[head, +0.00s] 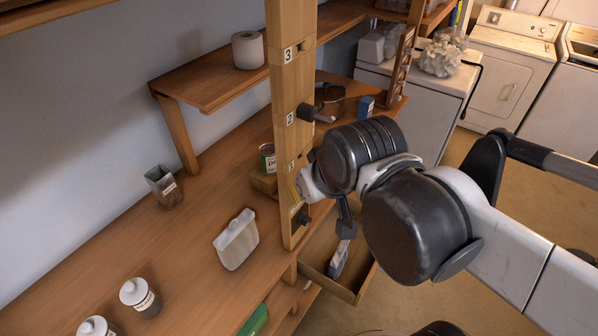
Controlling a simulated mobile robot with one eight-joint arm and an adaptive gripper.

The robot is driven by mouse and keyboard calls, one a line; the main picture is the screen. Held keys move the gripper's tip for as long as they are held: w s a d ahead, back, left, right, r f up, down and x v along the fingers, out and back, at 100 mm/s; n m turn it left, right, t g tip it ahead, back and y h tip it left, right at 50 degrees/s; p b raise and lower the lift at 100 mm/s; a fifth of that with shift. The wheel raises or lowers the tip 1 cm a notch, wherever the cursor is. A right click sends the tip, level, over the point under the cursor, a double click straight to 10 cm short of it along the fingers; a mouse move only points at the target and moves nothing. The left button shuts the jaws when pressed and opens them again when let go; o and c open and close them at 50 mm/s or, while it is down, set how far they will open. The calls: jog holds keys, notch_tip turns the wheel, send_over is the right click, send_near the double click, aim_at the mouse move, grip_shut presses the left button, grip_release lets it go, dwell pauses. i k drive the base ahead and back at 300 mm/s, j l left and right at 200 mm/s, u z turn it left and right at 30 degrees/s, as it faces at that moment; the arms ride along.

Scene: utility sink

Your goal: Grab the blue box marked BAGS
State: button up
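A small blue box (366,106) stands on the wooden bench behind the post, near its far right end. Its marking is too small to read, so I cannot confirm that it says BAGS. My gripper (346,228) is in front of the post, nearer to the camera and lower in the picture than the blue box. It is partly hidden by my own wrist, and only a dark finger part shows, pointing down above an open drawer. I cannot tell whether it is open or shut. The blue box is apart from it.
A numbered wooden post (294,120) with dark knobs stands left of my arm. A brown pot (329,100) and a green can (267,158) are on the bench. An open drawer (345,291) holds a pale tool. White canisters (140,297) stand at the front left.

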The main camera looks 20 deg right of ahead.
aim_at(365, 105)
jog(key=i+l, duration=0.15)
jog(key=l, duration=0.25)
jog(key=i+l+u, duration=0.1)
jog(key=l, duration=0.3)
jog(key=i+l, duration=0.25)
jog(key=l, duration=0.2)
jog(key=i+l+u, duration=0.1)
jog(key=l, duration=0.3)
jog(key=i+l+u, duration=0.1)
jog(key=l, duration=0.35)
jog(key=i+l, duration=0.2)
jog(key=l, duration=0.25)
jog(key=i+l+u, duration=0.1)
jog(key=l, duration=0.35)
